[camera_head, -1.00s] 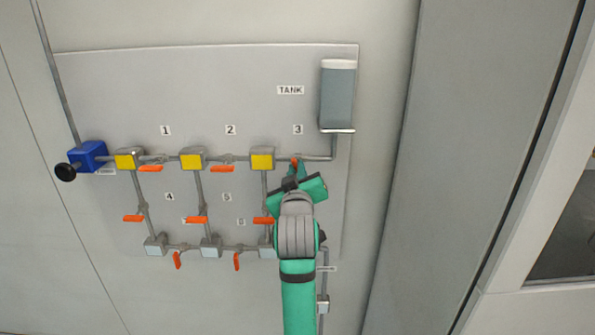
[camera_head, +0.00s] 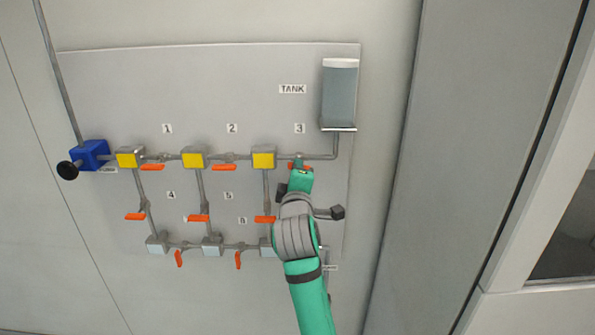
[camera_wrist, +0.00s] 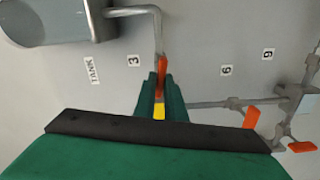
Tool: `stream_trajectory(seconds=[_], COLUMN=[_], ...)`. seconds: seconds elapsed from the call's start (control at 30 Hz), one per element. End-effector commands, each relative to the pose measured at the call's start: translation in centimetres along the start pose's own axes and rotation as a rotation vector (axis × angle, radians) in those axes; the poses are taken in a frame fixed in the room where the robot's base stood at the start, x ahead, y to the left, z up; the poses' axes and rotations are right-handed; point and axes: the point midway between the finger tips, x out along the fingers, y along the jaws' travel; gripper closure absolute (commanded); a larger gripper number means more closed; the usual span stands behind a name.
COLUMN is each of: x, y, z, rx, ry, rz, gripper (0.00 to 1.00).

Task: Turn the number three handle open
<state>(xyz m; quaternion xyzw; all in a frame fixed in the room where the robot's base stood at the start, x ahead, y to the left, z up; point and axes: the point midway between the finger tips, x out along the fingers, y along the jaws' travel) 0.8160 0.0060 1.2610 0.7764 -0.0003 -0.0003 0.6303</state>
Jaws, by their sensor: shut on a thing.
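The orange number three handle (camera_head: 308,167) is under the "3" label (camera_head: 299,128) on the wall panel, on the pipe between a yellow block (camera_head: 263,159) and the tank (camera_head: 339,94). My gripper (camera_head: 299,170) is at this handle and partly covers it. In the wrist view the handle (camera_wrist: 162,70) sits between my two green fingers (camera_wrist: 160,98), which are shut on it. There it lies roughly in line with the pipe. The handle's near part is hidden by the fingers.
Other orange handles sit close by: number two (camera_head: 224,167) to the left and number six (camera_head: 265,219) just left of my arm. A blue block with a black knob (camera_head: 67,171) is at the far left.

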Motion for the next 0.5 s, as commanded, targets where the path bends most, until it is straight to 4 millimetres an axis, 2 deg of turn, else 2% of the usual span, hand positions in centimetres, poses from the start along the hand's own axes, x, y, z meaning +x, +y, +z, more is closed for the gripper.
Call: stream_trajectory(seconds=[0.2,0.5], x=[-0.02,-0.02], y=[-0.16,-0.26], z=[-0.13,-0.16], rx=[-0.128,-0.212], ry=[0.003,0.003], rz=[-0.001,-0.002], gripper=[1.00,1.00])
